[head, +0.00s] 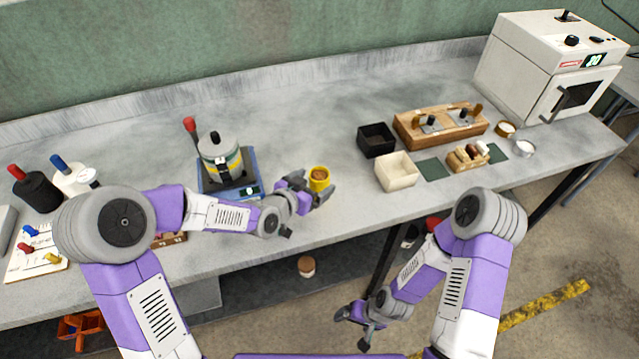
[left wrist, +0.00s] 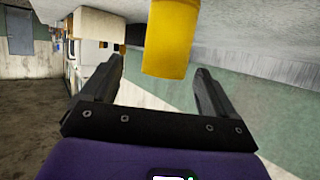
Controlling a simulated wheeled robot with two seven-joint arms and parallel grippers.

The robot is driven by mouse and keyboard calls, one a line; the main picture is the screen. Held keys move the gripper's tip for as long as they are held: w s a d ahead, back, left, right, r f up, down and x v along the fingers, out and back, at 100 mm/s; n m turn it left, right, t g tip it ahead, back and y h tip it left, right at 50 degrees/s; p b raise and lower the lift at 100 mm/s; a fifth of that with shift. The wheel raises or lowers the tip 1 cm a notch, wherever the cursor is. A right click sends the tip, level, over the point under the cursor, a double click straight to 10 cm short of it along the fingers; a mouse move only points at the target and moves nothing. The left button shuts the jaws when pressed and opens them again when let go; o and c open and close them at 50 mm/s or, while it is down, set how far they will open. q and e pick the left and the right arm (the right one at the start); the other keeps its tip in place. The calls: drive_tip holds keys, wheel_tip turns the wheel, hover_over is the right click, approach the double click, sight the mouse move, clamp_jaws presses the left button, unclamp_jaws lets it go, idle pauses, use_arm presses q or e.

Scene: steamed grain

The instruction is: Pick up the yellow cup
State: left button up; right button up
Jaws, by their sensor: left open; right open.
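The yellow cup (head: 319,179) stands upright on the grey table and holds something brown. My left gripper (head: 322,190) is at the cup with its jaws open. In the left wrist view, the yellow cup (left wrist: 170,40) shows between and beyond the two open fingers of my left gripper (left wrist: 158,88). I see a gap on both sides of it there, and its far end is cut off by the frame edge. My right gripper (head: 358,325) is open and empty, low in front of the table and far from the cup.
A pot (head: 218,155) stands on a blue scale (head: 250,191) left of the cup. A black box (head: 376,140), a cream box (head: 396,171) and a wooden rack (head: 440,127) are to the right. A white oven (head: 530,70) stands at the far right. The table between cup and boxes is clear.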

sight(319, 177)
use_arm(q)
drive_tip(key=x, duration=0.4)
drive_tip(key=shift+w+a+f, duration=0.1)
drive_tip(key=shift+w+a, duration=0.1)
drive_tip(key=shift+w, duration=0.05)
clamp_jaws()
